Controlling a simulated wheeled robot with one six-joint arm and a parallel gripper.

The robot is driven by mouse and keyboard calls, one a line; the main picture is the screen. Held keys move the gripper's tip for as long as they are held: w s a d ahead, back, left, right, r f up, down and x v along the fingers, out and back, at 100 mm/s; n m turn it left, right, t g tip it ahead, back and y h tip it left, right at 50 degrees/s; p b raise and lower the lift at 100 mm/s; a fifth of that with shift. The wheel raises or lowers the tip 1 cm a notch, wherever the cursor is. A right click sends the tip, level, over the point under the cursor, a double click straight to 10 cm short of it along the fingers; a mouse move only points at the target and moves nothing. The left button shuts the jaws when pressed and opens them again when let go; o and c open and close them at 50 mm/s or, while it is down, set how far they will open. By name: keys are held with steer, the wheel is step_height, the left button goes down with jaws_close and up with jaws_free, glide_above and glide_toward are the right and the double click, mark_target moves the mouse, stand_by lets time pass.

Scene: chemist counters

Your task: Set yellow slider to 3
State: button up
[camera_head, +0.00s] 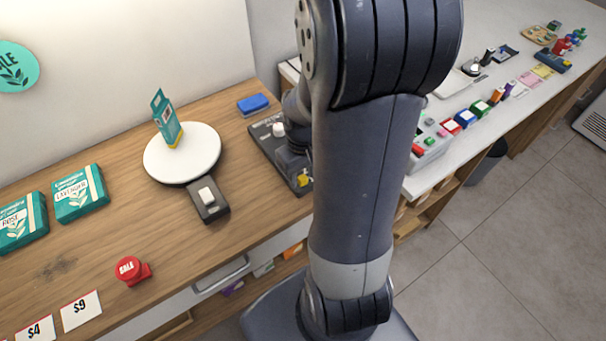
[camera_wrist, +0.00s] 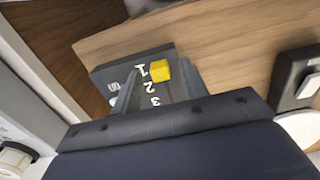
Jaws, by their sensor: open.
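The yellow slider (camera_wrist: 160,70) shows in the wrist view on a dark control panel (camera_wrist: 104,77). White numbers 1, 2 and 3 run along its track, and the slider sits beside the 1. My gripper (camera_wrist: 158,76) is open, with one finger on each side of the slider; I cannot tell whether either touches it. In the head view the panel (camera_head: 264,142) lies on the wooden counter, and the yellow slider (camera_head: 304,180) shows at its near end. My arm hides part of the panel there.
A white round scale plate (camera_head: 182,160) with a teal box stands left of the panel, its dark switch base (camera_head: 209,199) nearby. A blue block (camera_head: 252,104) lies behind. A red button (camera_head: 131,270) is at front left. A white counter (camera_head: 520,95) with small items is on the right.

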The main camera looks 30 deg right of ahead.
steer(key=shift+w+f, duration=0.25)
steer(key=shift+f, duration=0.5)
jaws_close()
